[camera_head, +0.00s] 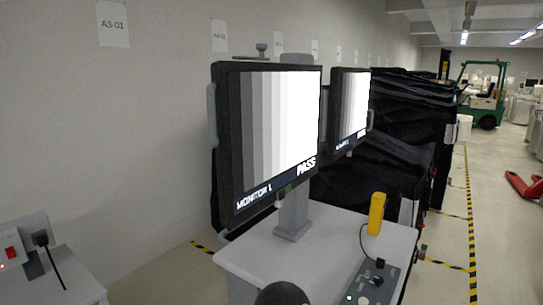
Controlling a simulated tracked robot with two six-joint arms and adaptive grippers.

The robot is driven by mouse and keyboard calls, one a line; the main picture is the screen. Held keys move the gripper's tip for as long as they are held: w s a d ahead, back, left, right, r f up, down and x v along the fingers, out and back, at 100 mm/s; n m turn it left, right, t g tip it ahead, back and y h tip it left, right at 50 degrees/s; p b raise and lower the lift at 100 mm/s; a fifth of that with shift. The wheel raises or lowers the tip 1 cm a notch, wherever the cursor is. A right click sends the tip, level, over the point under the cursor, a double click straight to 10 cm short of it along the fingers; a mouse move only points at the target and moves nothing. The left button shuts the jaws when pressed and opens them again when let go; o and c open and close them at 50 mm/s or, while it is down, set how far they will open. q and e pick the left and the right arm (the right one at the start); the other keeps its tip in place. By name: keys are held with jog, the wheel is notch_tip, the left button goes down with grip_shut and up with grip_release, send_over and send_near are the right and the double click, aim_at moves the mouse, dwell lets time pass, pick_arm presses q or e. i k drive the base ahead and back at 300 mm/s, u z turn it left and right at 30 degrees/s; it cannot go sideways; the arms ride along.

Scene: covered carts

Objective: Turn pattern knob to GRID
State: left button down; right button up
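A grey control box (370,286) lies on the front right part of the white cart top. It carries small dark knobs, one of them a black knob (376,281), and a small lit light. The labels are too small to read, so I cannot tell which knob is the pattern knob or where it points. The right monitor (350,110) also shows grey bars. Neither of my grippers is in view. A dark rounded part at the bottom edge partly covers the cart top.
The white cart top (255,258) bears the monitor stand (294,215) and an upright yellow handheld device (377,214) with a black cable. Black-covered carts (410,130) stand behind. A side table (70,285) with a red switch is at left. A green forklift (485,95) stands far right.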

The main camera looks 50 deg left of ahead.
aim_at(378, 281)
jog(key=k, duration=0.45)
jog(key=z, duration=2.25)
jog(key=i, duration=0.1)
jog(key=u, duration=4)
jog(key=i, duration=0.35)
jog(key=z, duration=0.4)
jog(key=k, duration=0.8)
jog(key=u, duration=0.2)
jog(key=i, duration=0.85)
jog(key=z, duration=0.1)
